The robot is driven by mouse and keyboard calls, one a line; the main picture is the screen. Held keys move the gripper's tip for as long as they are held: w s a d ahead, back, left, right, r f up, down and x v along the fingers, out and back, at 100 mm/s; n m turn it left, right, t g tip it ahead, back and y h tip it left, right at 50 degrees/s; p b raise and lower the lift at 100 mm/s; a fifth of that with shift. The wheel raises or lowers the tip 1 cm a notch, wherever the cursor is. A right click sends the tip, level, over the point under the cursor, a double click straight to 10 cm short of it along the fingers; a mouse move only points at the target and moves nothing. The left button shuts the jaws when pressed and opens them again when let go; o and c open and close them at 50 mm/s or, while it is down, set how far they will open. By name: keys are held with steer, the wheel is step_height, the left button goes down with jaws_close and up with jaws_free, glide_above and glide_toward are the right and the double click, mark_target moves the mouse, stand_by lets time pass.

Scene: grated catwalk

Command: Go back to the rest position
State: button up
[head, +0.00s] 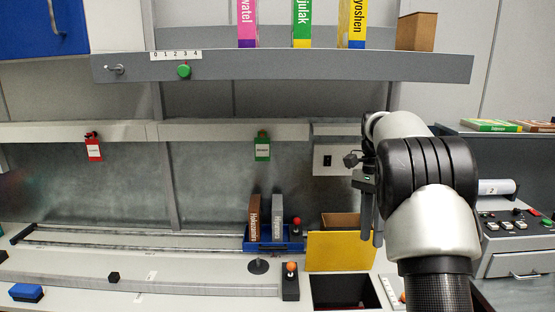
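My gripper (371,238) hangs with its fingers pointing down at the right of the middle, in front of the back panel. Two dark fingers show with a narrow gap between them, and I see nothing held there. The gripper is above and beside the yellow panel (340,252) and the dark opening (340,291). My arm bends over from the lower right and hides part of the bench behind it.
A grey shelf (290,66) with upright books and a brown box (416,31) spans the top. A blue bin (262,244) with two books stands left of the gripper. A control panel (515,225) is at right.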

steer(key=s+a+r+n+t, duration=0.2)
steer(key=s+a+r+n, duration=0.1)
steer(key=s+r, duration=0.3)
steer(key=s+a+r+n+t, duration=0.2)
steer(key=s+r+n+t, duration=0.15)
steer(key=s, duration=0.35)
steer(key=s+a+f+n+t, duration=0.1)
steer(key=s+a+f+n, duration=0.1)
steer(key=s, duration=0.5)
steer(key=s+a+f+n+t, duration=0.2)
steer(key=s+n, duration=0.3)
steer(key=s, duration=0.3)
steer(key=shift+f, duration=0.3)
